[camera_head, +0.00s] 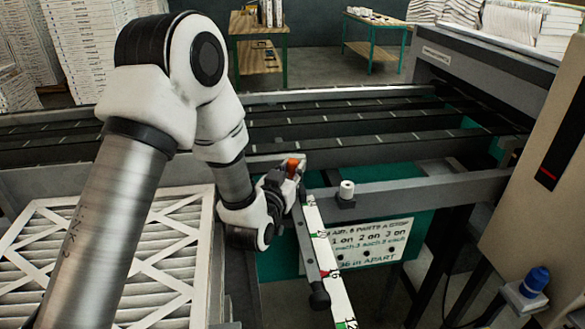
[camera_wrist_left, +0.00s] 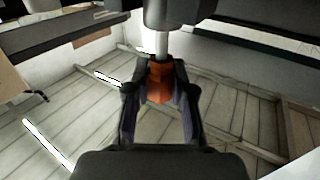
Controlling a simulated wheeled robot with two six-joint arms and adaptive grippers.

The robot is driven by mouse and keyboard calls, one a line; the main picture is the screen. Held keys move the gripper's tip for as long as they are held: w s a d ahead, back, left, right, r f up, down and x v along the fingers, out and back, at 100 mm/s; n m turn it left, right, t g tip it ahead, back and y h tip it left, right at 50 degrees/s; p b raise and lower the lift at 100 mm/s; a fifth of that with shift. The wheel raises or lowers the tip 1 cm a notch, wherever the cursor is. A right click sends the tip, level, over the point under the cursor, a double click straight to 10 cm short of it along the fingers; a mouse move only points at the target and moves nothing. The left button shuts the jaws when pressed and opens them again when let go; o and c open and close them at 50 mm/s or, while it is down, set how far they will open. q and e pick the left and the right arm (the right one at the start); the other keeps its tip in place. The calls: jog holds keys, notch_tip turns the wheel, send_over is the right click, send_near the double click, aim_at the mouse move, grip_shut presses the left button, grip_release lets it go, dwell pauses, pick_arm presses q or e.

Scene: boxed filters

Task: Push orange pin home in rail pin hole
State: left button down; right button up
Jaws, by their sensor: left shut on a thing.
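The orange pin (camera_head: 292,167) is in my left gripper (camera_head: 287,182), beside the upper end of the marked rail (camera_head: 326,262). In the left wrist view, the two fingers of the left gripper (camera_wrist_left: 158,98) are shut on the orange head of the pin (camera_wrist_left: 159,84). Its pale metal shank (camera_wrist_left: 162,44) points away from the fingers and meets a dark grey rounded part (camera_wrist_left: 167,12). A length of bare shank shows between the head and that part. The pin hole itself is hidden, and I cannot tell how deep the shank sits. My right gripper is not in view.
A grey crossbar with a white-topped post (camera_head: 346,190) lies right of the rail. Conveyor rails run behind. A pleated filter (camera_head: 170,245) lies at left. A blue-capped part (camera_head: 535,281) stands at right.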

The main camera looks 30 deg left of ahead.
aim_at(293, 161)
pick_arm(q)
jog(key=shift+f+b, duration=1.1)
jog(key=shift+f, duration=0.25)
jog(key=c, duration=0.9)
grip_release()
jog(key=shift+r, duration=0.1)
jog(key=shift+r, duration=0.1)
notch_tip(293, 161, up, 9)
jog(key=shift+s+r, duration=0.1)
jog(key=shift+r, duration=0.35)
